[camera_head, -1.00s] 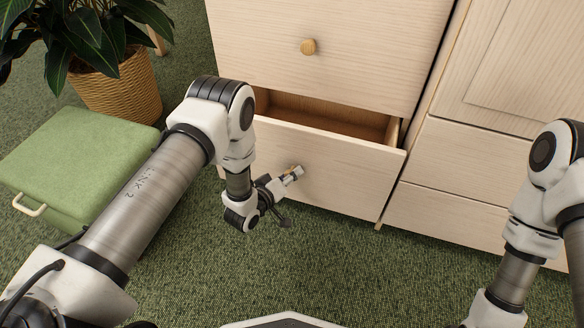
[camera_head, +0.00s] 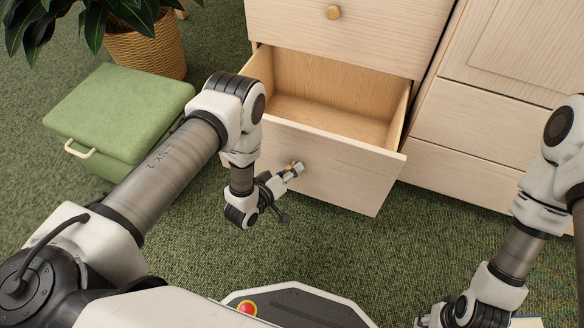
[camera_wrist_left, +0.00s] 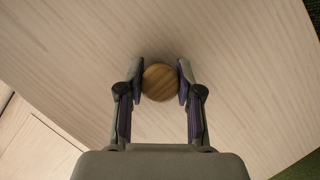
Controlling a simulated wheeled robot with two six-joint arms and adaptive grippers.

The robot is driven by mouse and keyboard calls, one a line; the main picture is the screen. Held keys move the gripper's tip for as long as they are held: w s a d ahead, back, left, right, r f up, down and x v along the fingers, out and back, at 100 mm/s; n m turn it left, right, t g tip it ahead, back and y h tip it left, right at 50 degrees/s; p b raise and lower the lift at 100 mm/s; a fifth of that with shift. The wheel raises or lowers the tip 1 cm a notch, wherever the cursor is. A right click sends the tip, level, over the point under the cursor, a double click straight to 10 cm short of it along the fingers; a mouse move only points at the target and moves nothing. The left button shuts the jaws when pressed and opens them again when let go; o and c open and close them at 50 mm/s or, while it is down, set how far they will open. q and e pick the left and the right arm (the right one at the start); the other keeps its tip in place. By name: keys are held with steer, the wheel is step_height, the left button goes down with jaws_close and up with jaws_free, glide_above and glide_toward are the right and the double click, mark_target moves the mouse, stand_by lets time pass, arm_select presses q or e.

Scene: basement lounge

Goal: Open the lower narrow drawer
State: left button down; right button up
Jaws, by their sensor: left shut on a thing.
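The lower narrow drawer (camera_head: 335,172) is pale wood and stands well out from its cabinet. Its inside (camera_head: 335,112) looks empty in the head view. My left gripper (camera_head: 295,168) is at the drawer's front, shut on its round wooden knob. In the left wrist view the knob (camera_wrist_left: 160,82) sits between the two fingers of the left gripper (camera_wrist_left: 160,84), with the pale drawer front behind it. My right gripper (camera_head: 432,318) is low at the bottom right of the head view, far from the drawer; its fingers are not clear.
A wider cabinet (camera_head: 470,120) stands to the right. A green storage stool (camera_head: 120,105) and a potted plant in a wicker basket (camera_head: 150,50) are at left. Green carpet (camera_head: 330,245) is clear before the drawer.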

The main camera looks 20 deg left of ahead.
arm_select(q)
steer(key=c, duration=0.7)
jaws_free()
steer(key=shift+c, duration=0.2)
steer(key=v, duration=1.2)
steer(key=shift+f, duration=0.15)
